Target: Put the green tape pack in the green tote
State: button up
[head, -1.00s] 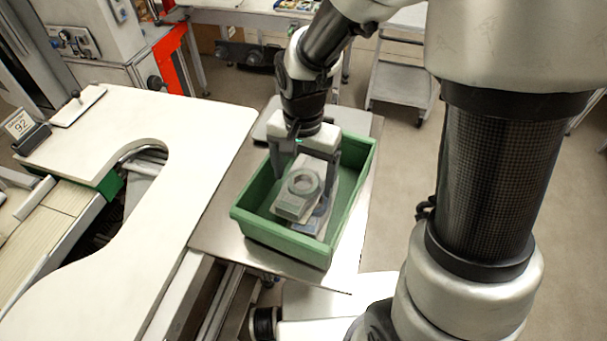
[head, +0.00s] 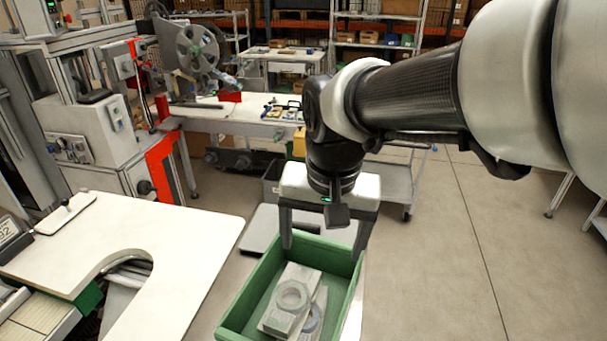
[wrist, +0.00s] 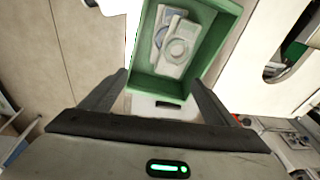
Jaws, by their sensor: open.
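The green tote (head: 240,297) stands at the lower middle of the head view, and it also shows in the wrist view (wrist: 213,58). A grey-green tape pack (head: 287,305) with a ring on its face lies inside the tote, overlapping a second grey pack with a bluish ring (head: 314,318). Both packs show in the wrist view, the grey-green one (wrist: 178,57) on top of the bluish one (wrist: 165,18). My gripper (head: 323,245) is open and empty, above the far end of the tote and apart from the packs.
A white worktop (head: 190,235) with a rounded cutout is at the left. A grey scale-like plate (head: 275,228) lies behind the tote. A bench (head: 235,115) with tools and a reel machine (head: 190,50) stand farther back. Open floor (head: 450,255) lies to the right.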

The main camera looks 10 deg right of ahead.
jog(key=s+d+r+n+t, duration=0.3)
jog(key=s+d, duration=0.2)
jog(key=s, duration=0.2)
jog(key=shift+d+r, duration=0.3)
